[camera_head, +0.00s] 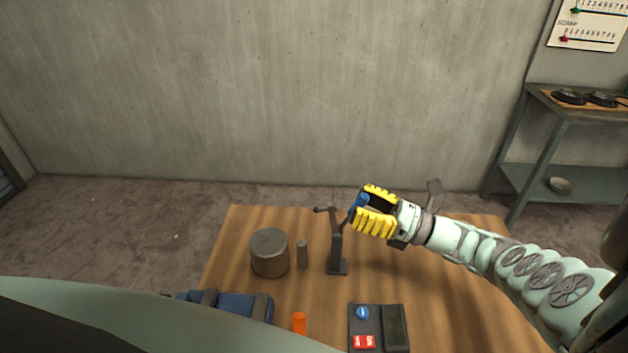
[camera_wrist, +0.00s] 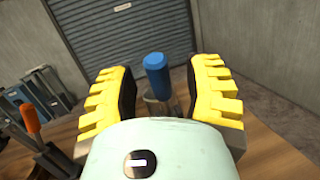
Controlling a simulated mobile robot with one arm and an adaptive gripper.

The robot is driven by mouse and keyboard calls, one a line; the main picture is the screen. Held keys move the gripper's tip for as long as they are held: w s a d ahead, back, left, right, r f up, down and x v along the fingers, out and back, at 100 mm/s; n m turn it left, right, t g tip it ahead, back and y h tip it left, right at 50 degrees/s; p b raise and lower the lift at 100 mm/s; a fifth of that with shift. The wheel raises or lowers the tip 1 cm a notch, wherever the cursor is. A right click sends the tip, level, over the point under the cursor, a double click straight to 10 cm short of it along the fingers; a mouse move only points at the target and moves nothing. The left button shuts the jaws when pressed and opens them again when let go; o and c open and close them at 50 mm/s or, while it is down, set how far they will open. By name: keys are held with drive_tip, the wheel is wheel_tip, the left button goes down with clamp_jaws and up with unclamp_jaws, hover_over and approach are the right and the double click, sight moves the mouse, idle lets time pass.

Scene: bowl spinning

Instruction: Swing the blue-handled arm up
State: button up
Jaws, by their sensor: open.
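The blue handle (camera_head: 359,204) tops a grey metal arm that slants up to the right from a dark upright stand (camera_head: 336,252) on the table. My gripper (camera_head: 366,208) has yellow padded fingers and is open. It comes in from the right, with the blue handle at the mouth of its fingers. In the wrist view the blue handle (camera_wrist: 156,75) stands between the two open fingers (camera_wrist: 160,88), with a gap on each side. A touch between finger and handle is not visible. The lower part of the stand is hidden in the wrist view.
A round metal block (camera_head: 269,253) and a small cylinder (camera_head: 302,254) stand left of the stand on the wooden table (camera_head: 440,300). A control box with blue and red buttons (camera_head: 379,328) and an orange handle (camera_head: 299,322) are at the front. The table's right side looks clear.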

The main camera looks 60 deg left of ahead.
drive_tip(key=v, duration=0.7)
idle(1.0)
